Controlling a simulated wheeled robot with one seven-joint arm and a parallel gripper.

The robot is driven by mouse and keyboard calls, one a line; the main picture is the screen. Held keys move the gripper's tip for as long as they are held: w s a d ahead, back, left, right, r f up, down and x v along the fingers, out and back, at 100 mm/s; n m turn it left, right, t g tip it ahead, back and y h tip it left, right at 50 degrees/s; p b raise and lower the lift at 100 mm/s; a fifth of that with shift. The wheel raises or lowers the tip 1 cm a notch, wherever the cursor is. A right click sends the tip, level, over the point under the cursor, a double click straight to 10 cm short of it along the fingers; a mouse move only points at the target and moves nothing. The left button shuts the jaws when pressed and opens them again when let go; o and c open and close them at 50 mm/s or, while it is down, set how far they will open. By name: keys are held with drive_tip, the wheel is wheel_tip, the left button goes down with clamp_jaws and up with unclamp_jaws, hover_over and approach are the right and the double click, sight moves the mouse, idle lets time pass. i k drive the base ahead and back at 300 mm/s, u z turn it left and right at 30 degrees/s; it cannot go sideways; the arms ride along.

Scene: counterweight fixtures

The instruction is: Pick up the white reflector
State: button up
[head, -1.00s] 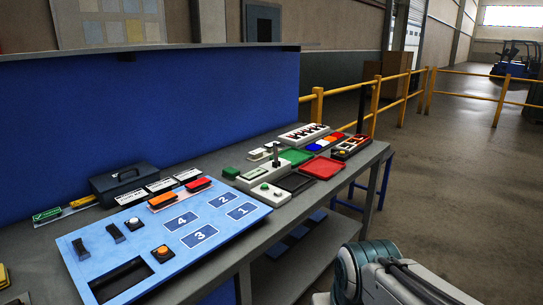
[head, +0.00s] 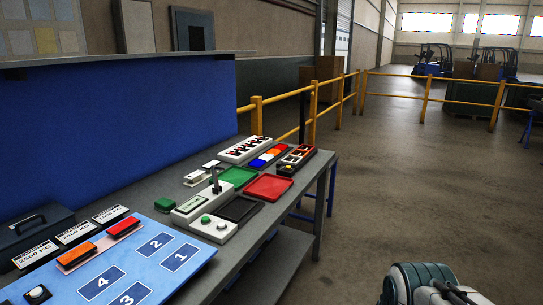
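I cannot pick out the white reflector for certain; it is too small or hidden at this distance. Small coloured pieces (head: 268,156) in blue, orange and red lie toward the far end of the bench (head: 265,222). Beside them is a black compartment tray (head: 297,160) with small pieces, too small to tell apart. A white rack (head: 245,149) with red and black parts stands behind them. My gripper is not in view; only part of my arm shows at the lower right.
A green tray (head: 237,177), a red tray (head: 269,187) and a black tray (head: 239,208) lie mid-bench. A white button box (head: 213,229) and a light blue numbered panel (head: 130,268) are nearer. Yellow railings (head: 395,95) stand beyond. The floor right of the bench is clear.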

sight(207, 166)
drive_tip(key=z, duration=0.55)
drive_tip(key=i, duration=2.8)
drive_tip(key=u, duration=1.7)
drive_tip(key=i, duration=0.75)
drive_tip(key=u, duration=0.7)
